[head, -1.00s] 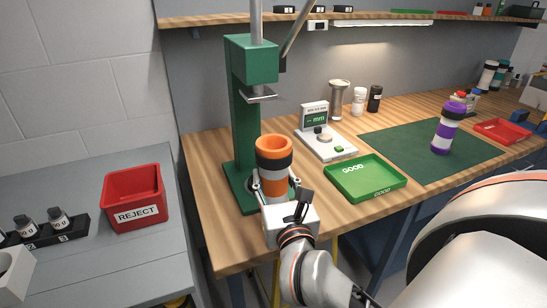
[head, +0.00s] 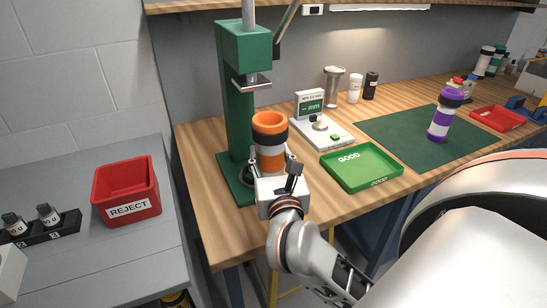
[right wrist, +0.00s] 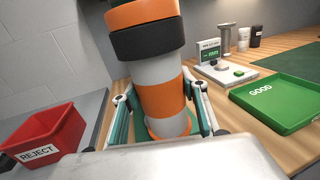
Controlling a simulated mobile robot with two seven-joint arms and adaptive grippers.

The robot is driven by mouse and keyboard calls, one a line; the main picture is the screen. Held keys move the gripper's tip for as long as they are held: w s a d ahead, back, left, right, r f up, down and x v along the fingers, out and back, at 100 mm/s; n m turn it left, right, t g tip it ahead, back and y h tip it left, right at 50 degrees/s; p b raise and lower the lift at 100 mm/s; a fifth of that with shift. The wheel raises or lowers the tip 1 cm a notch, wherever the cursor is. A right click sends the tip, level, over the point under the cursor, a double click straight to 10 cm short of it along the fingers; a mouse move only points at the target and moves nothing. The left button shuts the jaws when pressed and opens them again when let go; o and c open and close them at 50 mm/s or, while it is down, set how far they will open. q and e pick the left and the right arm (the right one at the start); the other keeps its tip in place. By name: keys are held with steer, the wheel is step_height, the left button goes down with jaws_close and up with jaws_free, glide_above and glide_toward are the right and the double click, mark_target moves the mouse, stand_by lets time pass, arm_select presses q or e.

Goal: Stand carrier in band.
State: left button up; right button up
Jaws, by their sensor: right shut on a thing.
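The carrier (head: 270,145), an orange, black and grey-white cylinder, is upright just right of the green press column (head: 234,110). My right gripper (head: 274,168) is shut around its lower half. In the right wrist view the carrier (right wrist: 158,75) stands between both fingers (right wrist: 160,105), with its lower end above or on green. I cannot tell whether it touches the press base (head: 232,188). A second carrier (head: 441,120), purple and white, stands upright on the green mat (head: 395,135). I cannot make out which part is the band. My left gripper is not in view.
A green GOOD tray (head: 360,187) and a small gauge with a display (head: 310,105) stand right of the press. A red REJECT bin (head: 128,193) sits on the grey bench at left. A red tray (head: 497,118) lies far right. The wood in front of the GOOD tray is clear.

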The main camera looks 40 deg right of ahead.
steer(key=w, duration=0.3)
steer(key=shift+d+r, duration=0.1)
steer(key=shift+d, duration=0.3)
steer(key=w+d+f+b, duration=0.1)
steer(key=w+f, duration=0.1)
steer(key=w, duration=0.5)
steer(key=shift+w+d+f+b, duration=0.15)
steer(key=shift+w+d+b, duration=0.15)
steer(key=shift+d+b, duration=0.1)
stand_by(1.1)
steer(key=shift+f+b, duration=0.4)
steer(key=shift+f, duration=0.45)
stand_by(0.4)
steer(key=o, duration=1.3)
steer(key=shift+o, duration=0.2)
